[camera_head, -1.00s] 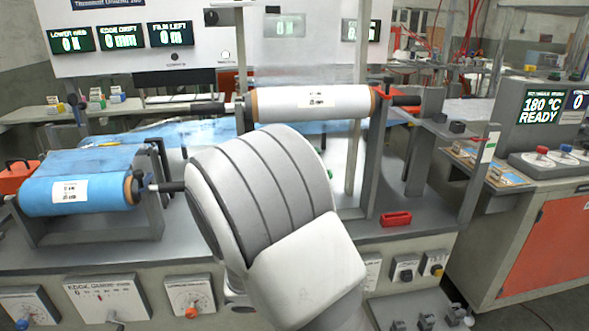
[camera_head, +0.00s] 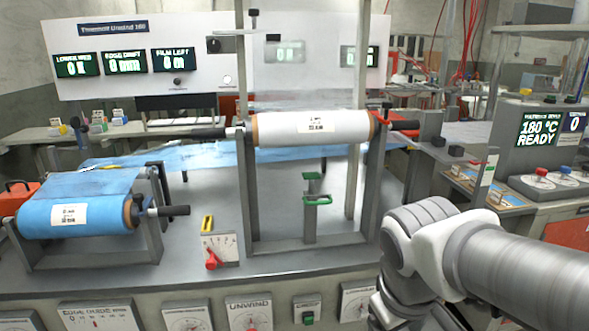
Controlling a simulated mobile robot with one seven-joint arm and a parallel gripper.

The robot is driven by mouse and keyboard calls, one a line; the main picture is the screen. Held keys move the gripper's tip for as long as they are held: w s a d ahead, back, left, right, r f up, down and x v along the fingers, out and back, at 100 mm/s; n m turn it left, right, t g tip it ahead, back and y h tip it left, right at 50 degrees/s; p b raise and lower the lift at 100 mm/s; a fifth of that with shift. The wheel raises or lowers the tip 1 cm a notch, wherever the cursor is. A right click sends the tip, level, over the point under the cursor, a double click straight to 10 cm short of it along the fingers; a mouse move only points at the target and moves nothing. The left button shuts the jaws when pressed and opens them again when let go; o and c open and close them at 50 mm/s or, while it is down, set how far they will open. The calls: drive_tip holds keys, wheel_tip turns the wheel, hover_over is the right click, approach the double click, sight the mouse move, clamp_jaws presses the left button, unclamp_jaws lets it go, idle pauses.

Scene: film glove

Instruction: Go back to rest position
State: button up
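My arm shows at the lower right of the head view as white and grey links. My gripper is not in the frame, so I cannot see its fingers or whether anything is in it. On the machine bench, a roll of blue film (camera_head: 75,216) lies in a low stand at the left. A white roll (camera_head: 315,130) is held between upright posts at the centre. My arm is to the right of both rolls and apart from them.
Display panels (camera_head: 122,61) are behind. A console (camera_head: 545,140) reading 180 °C READY is at the right, near my arm.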

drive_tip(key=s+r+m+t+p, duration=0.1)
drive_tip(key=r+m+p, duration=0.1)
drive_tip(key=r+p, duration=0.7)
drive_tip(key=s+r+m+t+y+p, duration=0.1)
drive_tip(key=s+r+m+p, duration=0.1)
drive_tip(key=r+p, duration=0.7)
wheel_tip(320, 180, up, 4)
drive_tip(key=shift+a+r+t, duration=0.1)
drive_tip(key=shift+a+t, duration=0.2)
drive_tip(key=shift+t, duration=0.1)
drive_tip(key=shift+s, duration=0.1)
